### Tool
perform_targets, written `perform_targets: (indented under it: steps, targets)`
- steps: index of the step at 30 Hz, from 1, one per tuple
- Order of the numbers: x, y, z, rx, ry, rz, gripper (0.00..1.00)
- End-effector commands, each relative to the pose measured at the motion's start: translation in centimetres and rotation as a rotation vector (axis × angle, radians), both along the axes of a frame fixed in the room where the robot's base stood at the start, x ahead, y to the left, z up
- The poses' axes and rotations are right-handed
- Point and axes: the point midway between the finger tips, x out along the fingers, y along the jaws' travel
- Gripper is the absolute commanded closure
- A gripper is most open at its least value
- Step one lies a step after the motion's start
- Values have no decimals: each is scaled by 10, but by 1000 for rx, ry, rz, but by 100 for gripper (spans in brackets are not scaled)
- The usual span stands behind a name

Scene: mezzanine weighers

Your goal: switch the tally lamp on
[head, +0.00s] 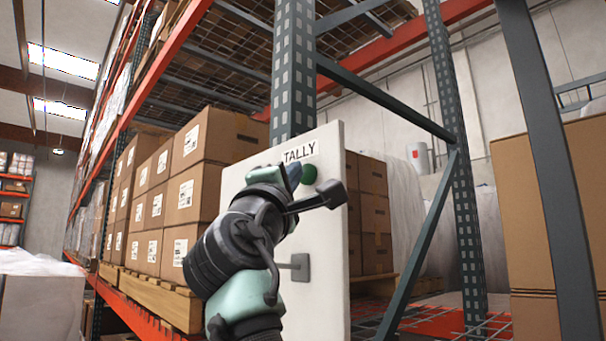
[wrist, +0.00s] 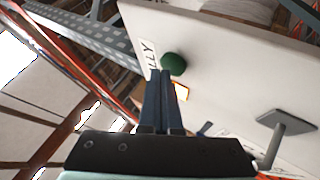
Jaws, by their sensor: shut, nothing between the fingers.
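A white upright panel (head: 329,150) marked TALLY stands on the rack post. A dark green round knob or lamp (head: 309,174) sits just under the lettering; it also shows in the wrist view (wrist: 174,64). It does not look brightly lit. My gripper (head: 294,174) is shut and empty, its fingertips close beside the green round in the picture. In the wrist view the fingertips (wrist: 164,73) appear just below it; I cannot tell if they touch. A small orange-edged rectangle (wrist: 182,91) on the panel shows right of the fingers; my gripper hides it in the head view.
A grey paddle on a rod (head: 299,267) sticks out lower on the panel, also in the wrist view (wrist: 287,122). Stacked cartons (head: 207,150) fill the rack at left. A diagonal rack brace (head: 420,240) runs right of the panel.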

Motion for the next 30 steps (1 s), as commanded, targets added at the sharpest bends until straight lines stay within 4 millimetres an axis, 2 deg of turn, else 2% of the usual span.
perform_targets:
  steps: [7, 21, 30]
  targets:
    - [-2, 4, -1, -1, 0, 2, 100]
    - [-29, 42, -1, -2, -1, 3, 100]
    - [-36, 50, 0, -1, -1, 1, 100]
